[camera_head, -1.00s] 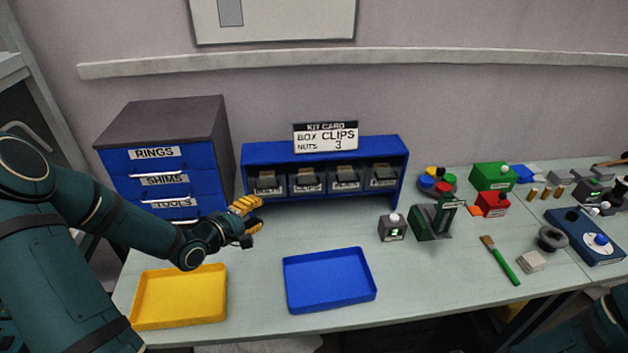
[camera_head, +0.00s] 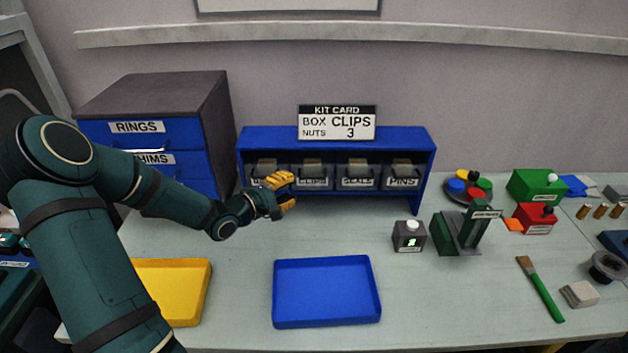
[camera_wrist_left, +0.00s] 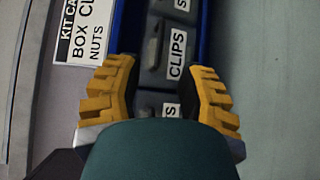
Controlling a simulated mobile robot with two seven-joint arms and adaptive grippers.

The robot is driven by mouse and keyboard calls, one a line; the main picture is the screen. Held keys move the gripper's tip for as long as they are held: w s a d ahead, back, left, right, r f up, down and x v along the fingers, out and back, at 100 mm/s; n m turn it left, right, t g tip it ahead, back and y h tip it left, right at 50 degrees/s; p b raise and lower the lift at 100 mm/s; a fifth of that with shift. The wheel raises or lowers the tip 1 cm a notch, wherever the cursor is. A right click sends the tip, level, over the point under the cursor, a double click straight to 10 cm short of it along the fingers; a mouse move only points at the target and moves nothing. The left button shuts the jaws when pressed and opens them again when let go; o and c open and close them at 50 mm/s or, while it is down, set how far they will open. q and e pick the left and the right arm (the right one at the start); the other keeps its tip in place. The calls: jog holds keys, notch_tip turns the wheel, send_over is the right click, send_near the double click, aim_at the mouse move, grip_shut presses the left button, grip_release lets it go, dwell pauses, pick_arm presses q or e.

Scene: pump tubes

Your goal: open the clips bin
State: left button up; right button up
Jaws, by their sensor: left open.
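The clips bin (camera_head: 312,178) is a grey bin with a white CLIPS label, second from the left in the blue rack (camera_head: 330,137). It looks shut, with a grey lid. In the left wrist view the clips bin (camera_wrist_left: 166,58) lies just beyond my fingertips. My left gripper (camera_head: 287,190) is in front of the rack, partly covering the leftmost bin (camera_head: 263,168) and near the clips bin's left edge. In the wrist view the yellow fingers of the left gripper (camera_wrist_left: 160,92) are spread apart with nothing gripped. My right gripper is out of view.
Bins labelled SEALS (camera_head: 357,178) and PINS (camera_head: 402,177) sit to the right. A kit card (camera_head: 337,122) stands on the rack. A blue drawer cabinet (camera_head: 205,140) is at left. A blue tray (camera_head: 327,290) and yellow tray (camera_head: 180,290) lie in front.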

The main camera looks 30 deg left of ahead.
aim_at(311, 178)
pick_arm(q)
jog(key=b+x, duration=0.1)
jog(key=x, duration=0.8)
jog(key=shift+w, duration=0.1)
grip_shut()
